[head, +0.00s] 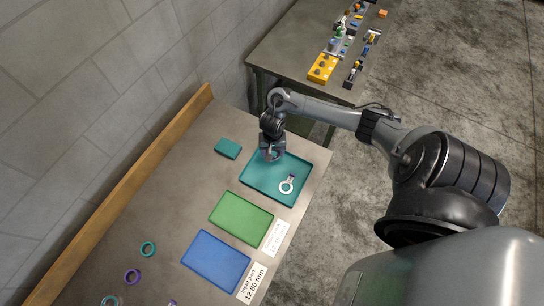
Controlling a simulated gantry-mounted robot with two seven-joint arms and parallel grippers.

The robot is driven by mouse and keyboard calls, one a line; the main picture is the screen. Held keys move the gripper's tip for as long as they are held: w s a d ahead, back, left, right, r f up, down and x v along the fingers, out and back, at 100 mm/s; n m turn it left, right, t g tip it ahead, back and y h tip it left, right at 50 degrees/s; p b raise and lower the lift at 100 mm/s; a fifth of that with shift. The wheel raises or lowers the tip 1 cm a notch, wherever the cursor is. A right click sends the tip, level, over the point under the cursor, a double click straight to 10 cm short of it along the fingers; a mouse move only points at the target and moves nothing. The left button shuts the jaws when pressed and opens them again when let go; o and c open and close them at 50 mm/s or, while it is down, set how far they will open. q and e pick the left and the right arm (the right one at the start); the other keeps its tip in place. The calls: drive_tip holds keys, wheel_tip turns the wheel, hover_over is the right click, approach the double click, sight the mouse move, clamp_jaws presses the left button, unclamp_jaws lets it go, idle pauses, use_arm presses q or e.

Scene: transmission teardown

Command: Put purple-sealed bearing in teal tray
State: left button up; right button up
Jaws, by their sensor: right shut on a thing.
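The teal tray (258,188) lies on the workbench, at the far end of a row of trays. My right gripper (270,155) is over the tray's far left part, pointing down. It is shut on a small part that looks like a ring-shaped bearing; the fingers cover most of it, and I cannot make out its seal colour. A white and grey ring-ended piece (287,185) lies in the tray. A purple ring (132,276) lies on the bench at lower left, and another purple bit (172,302) shows at the bottom edge. My left gripper is out of view.
A green tray (241,218) and a blue tray (215,262) lie nearer, with printed labels (252,283) beside them. A teal box (228,148) stands left of the teal tray. Teal rings (148,249) lie at lower left. A wooden rail (125,190) edges the bench's wall side.

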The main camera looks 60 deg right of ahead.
drive_tip(key=shift+w+f+b, duration=0.1)
drive_tip(key=shift+f+b, duration=0.55)
drive_tip(key=shift+f, duration=1.4)
drive_tip(key=shift+f, duration=0.15)
drive_tip(key=o, duration=1.2)
